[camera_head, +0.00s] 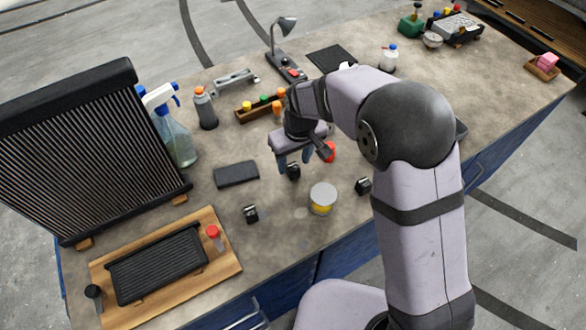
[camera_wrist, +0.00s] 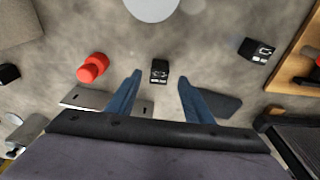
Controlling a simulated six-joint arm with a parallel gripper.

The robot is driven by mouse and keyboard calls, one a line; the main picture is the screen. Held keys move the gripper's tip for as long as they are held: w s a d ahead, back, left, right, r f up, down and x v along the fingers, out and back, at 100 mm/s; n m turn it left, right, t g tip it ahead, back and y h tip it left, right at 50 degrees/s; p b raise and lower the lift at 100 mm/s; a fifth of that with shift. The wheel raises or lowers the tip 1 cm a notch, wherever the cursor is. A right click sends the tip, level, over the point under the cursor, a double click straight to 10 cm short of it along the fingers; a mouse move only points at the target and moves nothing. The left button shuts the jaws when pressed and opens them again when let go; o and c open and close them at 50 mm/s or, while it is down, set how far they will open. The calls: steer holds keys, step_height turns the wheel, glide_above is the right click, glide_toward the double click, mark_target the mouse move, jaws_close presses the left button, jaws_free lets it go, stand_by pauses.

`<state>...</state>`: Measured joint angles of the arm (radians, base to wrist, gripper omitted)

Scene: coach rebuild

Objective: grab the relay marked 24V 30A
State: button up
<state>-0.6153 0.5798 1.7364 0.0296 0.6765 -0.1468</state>
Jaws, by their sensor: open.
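Three small black relays stand on the bench. One relay (camera_head: 293,172) is under my gripper (camera_head: 294,166); it also shows in the wrist view (camera_wrist: 159,71), between the two blue fingertips. The second relay (camera_head: 250,214) stands nearer the front, to the left; in the wrist view it is at the right (camera_wrist: 257,50). The third relay (camera_head: 363,186) is to the right of the can, and part of it shows at the wrist view's left edge (camera_wrist: 8,73). Their pale markings are too small to read. My gripper is open and empty, pointing down; contact cannot be told.
A can with a grey lid (camera_head: 323,198) stands between the relays. A red object (camera_head: 329,151) lies beside my gripper. A dark flat pad (camera_head: 236,174) lies to the left. A wooden board (camera_head: 225,265) with a black finned part is front left; a spray bottle (camera_head: 177,140) stands behind.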

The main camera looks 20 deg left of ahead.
mark_target(293, 167)
steer(key=shift+w+a+f+p, duration=0.15)
steer(key=shift+f+p, duration=0.2)
steer(key=shift+f, duration=0.35)
steer(key=shift+w+f+p, duration=0.1)
steer(key=shift+f+p, duration=0.25)
steer(key=shift+f, duration=0.4)
steer(key=shift+w+a+f+p, duration=0.15)
steer(key=shift+f+p, duration=0.2)
steer(key=shift+f, duration=0.35)
steer(key=shift+c, duration=0.6)
steer(key=c, duration=1)
